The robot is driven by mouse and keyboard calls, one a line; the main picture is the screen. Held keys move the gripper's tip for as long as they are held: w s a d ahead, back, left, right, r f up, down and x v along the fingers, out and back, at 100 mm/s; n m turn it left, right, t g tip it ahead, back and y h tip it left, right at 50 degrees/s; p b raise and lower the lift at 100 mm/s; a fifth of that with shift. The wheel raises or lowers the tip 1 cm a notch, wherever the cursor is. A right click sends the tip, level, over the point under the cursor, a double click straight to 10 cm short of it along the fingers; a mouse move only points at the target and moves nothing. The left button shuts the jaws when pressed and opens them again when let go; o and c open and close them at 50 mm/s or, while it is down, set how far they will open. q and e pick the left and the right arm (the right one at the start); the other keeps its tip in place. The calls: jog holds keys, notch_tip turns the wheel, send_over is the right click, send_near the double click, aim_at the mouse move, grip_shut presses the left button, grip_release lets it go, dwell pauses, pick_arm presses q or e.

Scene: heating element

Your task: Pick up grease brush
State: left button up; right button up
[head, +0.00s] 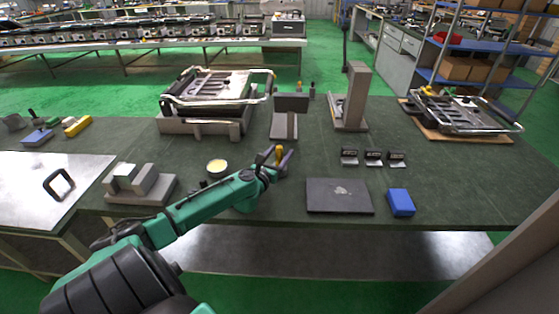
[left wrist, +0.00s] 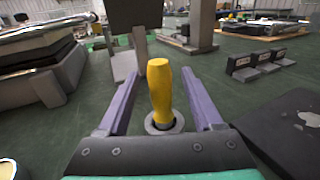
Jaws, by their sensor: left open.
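The grease brush (left wrist: 160,90) shows as an upright yellow handle standing in a small round grey holder (left wrist: 164,124) on the table. In the head view the brush (head: 279,154) is at the tip of my left arm, near the middle of the table. My left gripper (left wrist: 160,104) is open, with one purple finger on each side of the handle. A gap shows between each finger and the handle. The brush's lower end is hidden in the holder. My left gripper (head: 281,160) also shows in the head view. My right gripper is not in view.
A grey stand with a dark screen (head: 291,103) is just behind the brush. A dark flat laptop-like slab (head: 339,196) and a blue box (head: 400,202) lie to the right. A round yellow-topped tin (head: 217,167) is to the left. Several small black blocks (head: 373,158) stand right of centre.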

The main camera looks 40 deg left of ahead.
pick_arm(q)
jog(key=shift+s, duration=0.1)
jog(key=c, duration=0.5)
grip_shut()
jog(key=shift+r, duration=0.15)
notch_tip(320, 180, up, 20)
jog(key=p, duration=0.8)
